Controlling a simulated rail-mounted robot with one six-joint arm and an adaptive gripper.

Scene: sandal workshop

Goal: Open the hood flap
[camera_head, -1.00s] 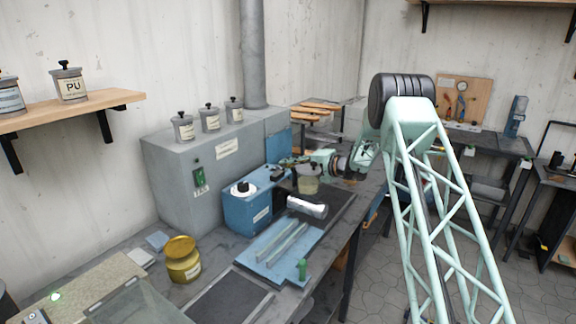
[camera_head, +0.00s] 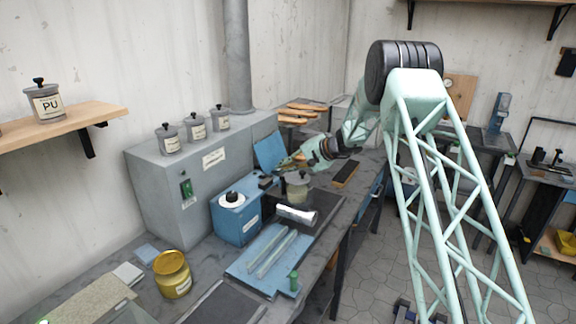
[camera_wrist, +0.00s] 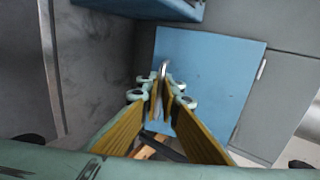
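The exact contact is partly hidden by the fingertips. In the head view my gripper (camera_head: 289,162) is small beside the flap's lower part.
The grey hood (camera_head: 160,195) carries several labelled jars. A blue tray (camera_head: 250,262) and a yellow jar (camera_head: 172,275) are nearer.

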